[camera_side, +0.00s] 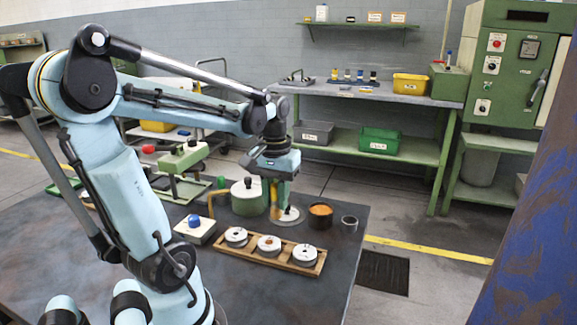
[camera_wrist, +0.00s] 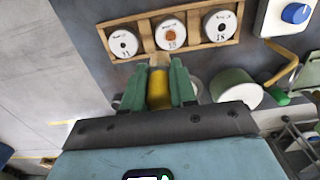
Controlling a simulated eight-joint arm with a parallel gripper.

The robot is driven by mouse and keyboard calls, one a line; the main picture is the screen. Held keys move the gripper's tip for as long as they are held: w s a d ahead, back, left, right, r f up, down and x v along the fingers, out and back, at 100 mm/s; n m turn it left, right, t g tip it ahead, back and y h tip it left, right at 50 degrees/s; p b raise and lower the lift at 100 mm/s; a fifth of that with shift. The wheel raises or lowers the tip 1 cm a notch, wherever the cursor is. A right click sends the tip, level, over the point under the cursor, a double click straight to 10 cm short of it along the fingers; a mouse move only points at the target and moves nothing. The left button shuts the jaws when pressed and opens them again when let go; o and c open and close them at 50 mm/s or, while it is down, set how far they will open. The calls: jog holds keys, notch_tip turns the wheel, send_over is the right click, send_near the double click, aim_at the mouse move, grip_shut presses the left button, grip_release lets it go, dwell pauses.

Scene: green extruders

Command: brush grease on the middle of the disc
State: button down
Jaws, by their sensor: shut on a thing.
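Three pale round discs sit in a row in a wooden tray (camera_wrist: 147,52): one end disc (camera_wrist: 123,43), the middle disc (camera_wrist: 170,34) and the other end disc (camera_wrist: 220,26). The middle disc has an orange-brown spot at its centre; the end discs show dark centres. My gripper (camera_wrist: 161,76) is shut on a yellow-handled brush (camera_wrist: 159,90), whose pale tip points toward the tray. In the side view, my gripper (camera_side: 282,202) is behind the tray, over a round plate, apart from the discs. An open dark pot (camera_side: 320,217) with orange contents stands to its right.
A small metal cup (camera_side: 349,223) stands right of the pot. A green-and-white canister (camera_side: 248,197) with an orange pipe is left of my gripper. A white box with a blue knob (camera_side: 194,228) stands left of the tray. The table front is clear.

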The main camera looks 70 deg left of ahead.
aim_at(276, 217)
jog(key=shift+f, duration=2.85)
jog(key=shift+f, duration=1)
jog(key=shift+s+a, duration=0.1)
jog(key=shift+s+a, duration=0.6)
jog(key=shift+s, duration=0.15)
jog(key=shift+s+a, duration=0.55)
jog(key=shift+s, duration=0.2)
jog(key=shift+w, duration=0.1)
jog(key=shift+w+d, duration=1.25)
jog(key=shift+w, duration=0.25)
jog(key=shift+r, duration=2.95)
jog(key=shift+r, duration=0.1)
